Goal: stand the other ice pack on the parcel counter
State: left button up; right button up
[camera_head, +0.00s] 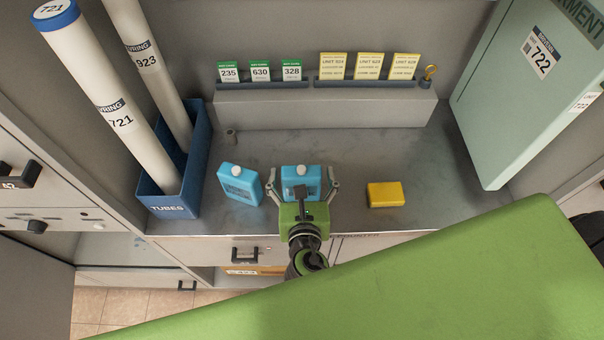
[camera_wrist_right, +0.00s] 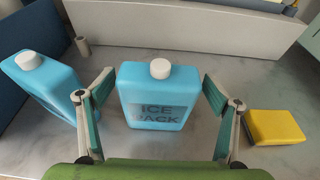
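Two blue ice packs with white caps stand upright on the grey metal parcel counter (camera_head: 352,160). One ice pack (camera_head: 313,178) is in the middle, with its front partly hidden by my gripper in the head view. Its lettered face shows in the right wrist view (camera_wrist_right: 157,88). My right gripper (camera_head: 301,181) is open, with one finger on each side of this pack and a gap on both sides in the right wrist view (camera_wrist_right: 158,88). The second ice pack (camera_head: 240,184) stands turned to the left, just outside the left finger (camera_wrist_right: 42,88). My left gripper is not in view.
A yellow block (camera_head: 385,194) lies right of the gripper. A blue tube bin (camera_head: 165,205) with two long tubes stands at the left. A ledge (camera_head: 325,110) with cards is behind. A pale green parcel (camera_head: 520,90) stands at the right.

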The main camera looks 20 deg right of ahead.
jog(key=shift+r, duration=0.1)
jog(key=shift+s+a+r, duration=0.1)
jog(key=shift+s, duration=0.1)
jog(key=b+v, duration=0.2)
jog(key=v, duration=0.9)
jog(key=shift+s, duration=0.3)
jog(key=shift+r, duration=0.1)
